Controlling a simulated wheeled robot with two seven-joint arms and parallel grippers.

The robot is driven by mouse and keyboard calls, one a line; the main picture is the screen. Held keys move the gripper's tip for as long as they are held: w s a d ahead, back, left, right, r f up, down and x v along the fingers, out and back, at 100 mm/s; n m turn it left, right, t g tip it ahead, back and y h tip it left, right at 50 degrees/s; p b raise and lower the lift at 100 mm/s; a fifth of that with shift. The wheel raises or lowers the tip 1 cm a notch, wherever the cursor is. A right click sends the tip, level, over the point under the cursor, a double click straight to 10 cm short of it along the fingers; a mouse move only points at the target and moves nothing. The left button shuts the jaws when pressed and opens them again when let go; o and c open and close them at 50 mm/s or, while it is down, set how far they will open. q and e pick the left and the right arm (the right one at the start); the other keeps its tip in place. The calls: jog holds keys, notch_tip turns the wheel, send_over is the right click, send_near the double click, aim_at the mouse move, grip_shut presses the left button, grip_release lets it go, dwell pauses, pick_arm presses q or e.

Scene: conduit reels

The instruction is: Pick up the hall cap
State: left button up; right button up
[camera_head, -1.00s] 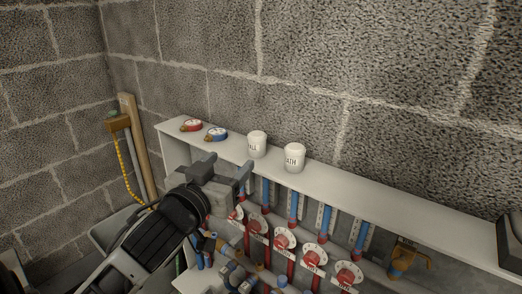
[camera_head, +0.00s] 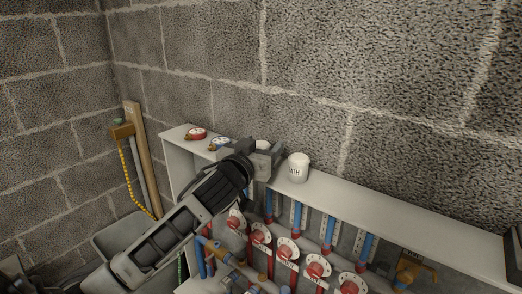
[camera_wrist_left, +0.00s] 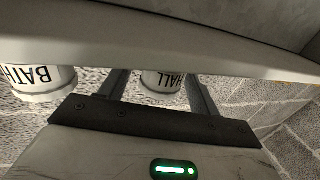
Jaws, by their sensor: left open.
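The hall cap (camera_wrist_left: 163,81) is a white cup-shaped cap with HALL printed on it. In the left wrist view it shows between the two fingers of my left gripper (camera_wrist_left: 158,90), which is open. In the head view my left gripper (camera_head: 264,152) is at the shelf edge and covers most of the hall cap (camera_head: 262,144). The bath cap (camera_head: 298,167), white and lettered, stands on the shelf just right of the gripper; it also shows at the left of the wrist view (camera_wrist_left: 38,82). My right gripper is not in view.
The white shelf (camera_head: 400,220) runs along the block wall. A red gauge (camera_head: 196,134) and a blue gauge (camera_head: 219,143) lie at its left end. Below are red valve dials (camera_head: 287,249) and blue pipes. The shelf right of the bath cap is largely clear.

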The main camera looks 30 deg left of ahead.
pick_arm(q)
jog(key=shift+w, duration=0.2)
jog(key=c, duration=1.1)
jog(key=shift+o, duration=0.2)
